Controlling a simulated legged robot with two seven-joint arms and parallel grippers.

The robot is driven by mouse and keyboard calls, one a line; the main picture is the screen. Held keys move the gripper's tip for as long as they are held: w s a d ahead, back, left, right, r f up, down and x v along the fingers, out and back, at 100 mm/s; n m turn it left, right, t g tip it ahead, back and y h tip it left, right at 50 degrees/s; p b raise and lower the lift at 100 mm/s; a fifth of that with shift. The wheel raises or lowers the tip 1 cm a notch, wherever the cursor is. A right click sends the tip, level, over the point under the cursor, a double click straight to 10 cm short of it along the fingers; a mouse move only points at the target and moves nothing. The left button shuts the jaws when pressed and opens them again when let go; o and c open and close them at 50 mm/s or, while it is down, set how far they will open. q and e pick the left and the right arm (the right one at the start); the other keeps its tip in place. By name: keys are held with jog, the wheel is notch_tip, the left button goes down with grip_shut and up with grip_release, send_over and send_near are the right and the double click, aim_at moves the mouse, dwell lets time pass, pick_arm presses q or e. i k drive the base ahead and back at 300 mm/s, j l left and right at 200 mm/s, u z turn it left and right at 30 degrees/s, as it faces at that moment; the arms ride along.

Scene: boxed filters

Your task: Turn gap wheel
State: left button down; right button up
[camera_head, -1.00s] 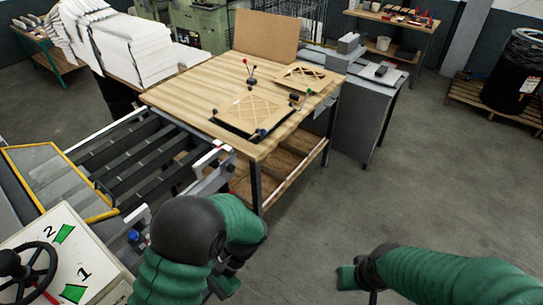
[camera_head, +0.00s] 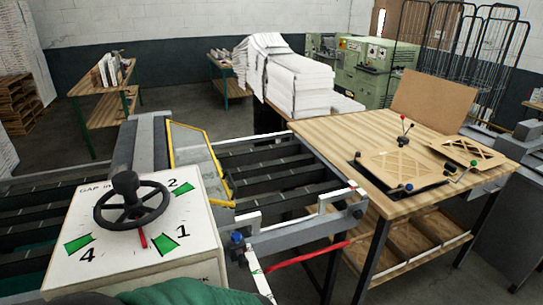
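The gap wheel (camera_head: 131,204) is a black handwheel with an upright knob, on top of a white box (camera_head: 190,240) at the lower left. The box face is marked "GAP", with the numbers 1, 2 and 4 beside green marks. A red pointer (camera_head: 143,240) under the wheel points toward the front, between 4 and 1. A green part of my arm shows at the bottom edge, below the box. Neither gripper is in view, and nothing touches the wheel.
A wooden table (camera_head: 345,135) with filter pieces stands at the right. White stacked sheets (camera_head: 295,80) and green machines (camera_head: 375,65) are behind.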

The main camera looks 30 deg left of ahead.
aim_at(127, 184)
jog(key=u, duration=2.05)
